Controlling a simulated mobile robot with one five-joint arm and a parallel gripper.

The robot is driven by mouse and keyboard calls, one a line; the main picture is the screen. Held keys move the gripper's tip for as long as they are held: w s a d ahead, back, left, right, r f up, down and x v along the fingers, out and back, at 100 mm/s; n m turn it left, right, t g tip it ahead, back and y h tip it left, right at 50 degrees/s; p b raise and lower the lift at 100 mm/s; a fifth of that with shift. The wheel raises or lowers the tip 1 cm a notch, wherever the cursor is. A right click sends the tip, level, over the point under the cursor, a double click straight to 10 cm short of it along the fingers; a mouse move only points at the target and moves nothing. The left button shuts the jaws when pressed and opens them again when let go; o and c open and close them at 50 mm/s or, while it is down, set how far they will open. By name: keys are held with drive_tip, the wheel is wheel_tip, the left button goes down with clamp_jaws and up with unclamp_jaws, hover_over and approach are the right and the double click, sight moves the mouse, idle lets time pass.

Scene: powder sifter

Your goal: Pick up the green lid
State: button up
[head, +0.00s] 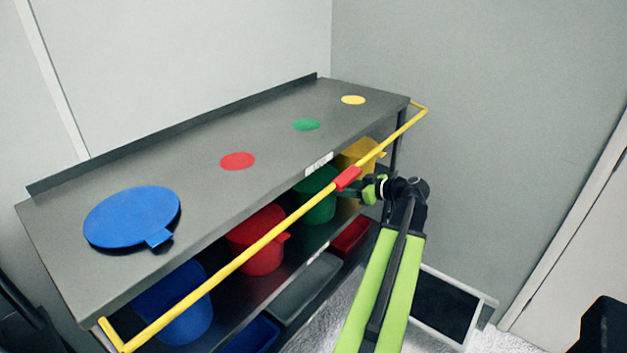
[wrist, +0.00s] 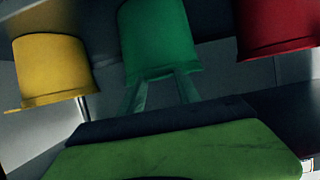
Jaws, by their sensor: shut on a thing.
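The green bin (head: 318,205) stands on the shelf under the metal counter, between the red and yellow bins. Its green lid (wrist: 160,74) shows as the rim end of the bin in the wrist view, which appears upside down. My gripper (head: 370,190) is beside the green bin, below the yellow bar. In the wrist view my two fingers (wrist: 160,88) reach to the lid's edge and are shut on its tab. The tab itself is hidden between the fingers. The lid appears to be on the bin.
A yellow bar (head: 260,243) with a red section runs along the counter's front, above my gripper. The red bin (head: 258,245), yellow bin (head: 357,155) and blue bin (head: 180,310) share the shelf. A blue lid (head: 130,215) lies on the counter, with free room around the coloured discs.

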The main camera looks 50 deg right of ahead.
clamp_jaws()
drive_tip(key=shift+r, duration=0.1)
